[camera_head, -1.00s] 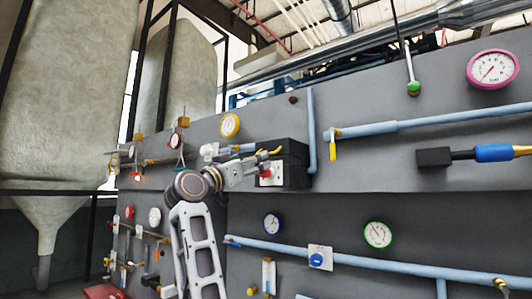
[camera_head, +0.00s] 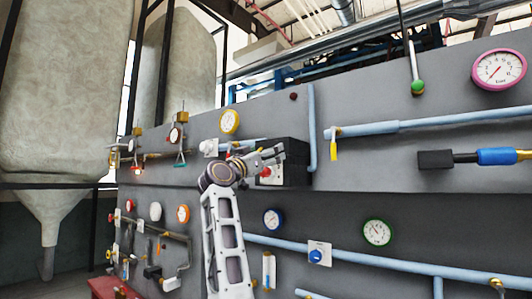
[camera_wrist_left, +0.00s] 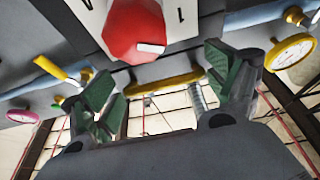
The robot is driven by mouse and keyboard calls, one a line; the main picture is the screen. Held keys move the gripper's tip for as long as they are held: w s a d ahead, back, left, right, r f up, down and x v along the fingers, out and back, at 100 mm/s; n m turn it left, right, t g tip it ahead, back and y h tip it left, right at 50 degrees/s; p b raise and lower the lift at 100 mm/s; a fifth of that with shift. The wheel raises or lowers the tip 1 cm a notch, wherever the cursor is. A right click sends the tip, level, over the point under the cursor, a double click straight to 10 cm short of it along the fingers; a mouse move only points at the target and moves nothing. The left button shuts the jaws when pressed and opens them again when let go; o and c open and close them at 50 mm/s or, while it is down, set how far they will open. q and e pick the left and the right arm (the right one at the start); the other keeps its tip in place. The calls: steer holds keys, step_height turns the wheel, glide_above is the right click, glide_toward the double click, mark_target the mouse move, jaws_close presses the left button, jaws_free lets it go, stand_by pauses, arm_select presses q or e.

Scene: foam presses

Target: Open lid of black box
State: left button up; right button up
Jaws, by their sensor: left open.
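The black box (camera_head: 297,163) is fixed to the grey panel, right of centre in the head view. Its front has a white plate with a red knob (camera_head: 266,171). In the left wrist view the red knob (camera_wrist_left: 135,30) and the white plate (camera_wrist_left: 185,18) are large at the top. A yellow handle (camera_wrist_left: 165,82) lies across the space between my green-padded fingers. My left gripper (camera_head: 275,155) is open at the box's front in the head view. Contact with the handle cannot be told. The lid edge is not clear. My right gripper is not in view.
A blue pipe (camera_head: 312,130) runs down just right of the box. A yellow gauge (camera_head: 229,122) and a white fitting (camera_head: 208,148) are to its left. Below are a blue gauge (camera_head: 273,219) and a long blue pipe (camera_head: 350,257).

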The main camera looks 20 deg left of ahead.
arm_select(q)
steer(key=c, duration=1.2)
steer(key=shift+s+a+r, duration=0.1)
steer(key=shift+r, duration=0.1)
